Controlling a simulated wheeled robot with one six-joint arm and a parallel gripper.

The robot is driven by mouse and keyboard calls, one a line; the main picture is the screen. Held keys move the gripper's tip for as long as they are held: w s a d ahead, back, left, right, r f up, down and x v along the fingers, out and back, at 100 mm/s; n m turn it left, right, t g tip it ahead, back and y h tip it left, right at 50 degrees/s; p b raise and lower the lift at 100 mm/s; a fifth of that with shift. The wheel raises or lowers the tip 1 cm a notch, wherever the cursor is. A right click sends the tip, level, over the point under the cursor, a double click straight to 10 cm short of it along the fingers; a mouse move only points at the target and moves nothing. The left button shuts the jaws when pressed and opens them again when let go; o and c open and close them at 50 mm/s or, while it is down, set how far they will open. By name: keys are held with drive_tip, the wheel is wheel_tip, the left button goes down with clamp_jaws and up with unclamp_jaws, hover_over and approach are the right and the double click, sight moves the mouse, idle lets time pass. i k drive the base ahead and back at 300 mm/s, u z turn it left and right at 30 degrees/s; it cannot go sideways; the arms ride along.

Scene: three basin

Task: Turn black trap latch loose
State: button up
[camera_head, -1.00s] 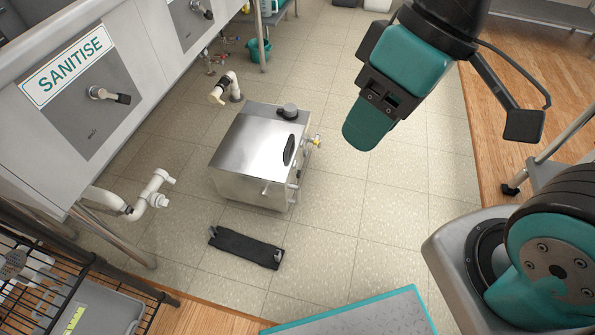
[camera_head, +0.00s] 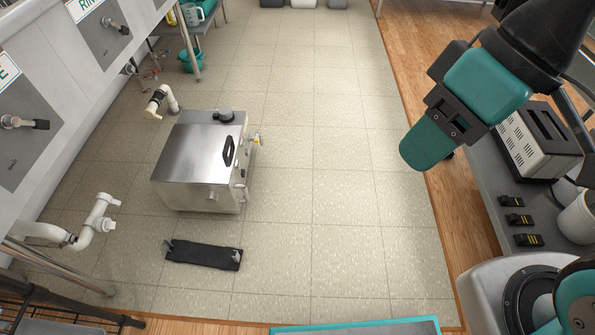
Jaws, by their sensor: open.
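The trap is a stainless steel box (camera_head: 185,160) on the tiled floor, left of centre. I cannot tell which part is the black latch. My gripper (camera_head: 420,148) is at the upper right with teal fingers pointing down, well apart from the trap. It is open and holds nothing that I can see.
A black mat (camera_head: 204,255) with small metal pieces lies before the trap. White pipes (camera_head: 95,222) and steel sinks (camera_head: 30,130) stand left. A counter (camera_head: 485,180) with a toaster (camera_head: 540,140) is at right. Tiled floor between trap and counter is clear.

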sight(243, 172)
drive_tip(key=u, duration=0.25)
drive_tip(key=i, duration=1.2)
drive_tip(key=u, duration=0.25)
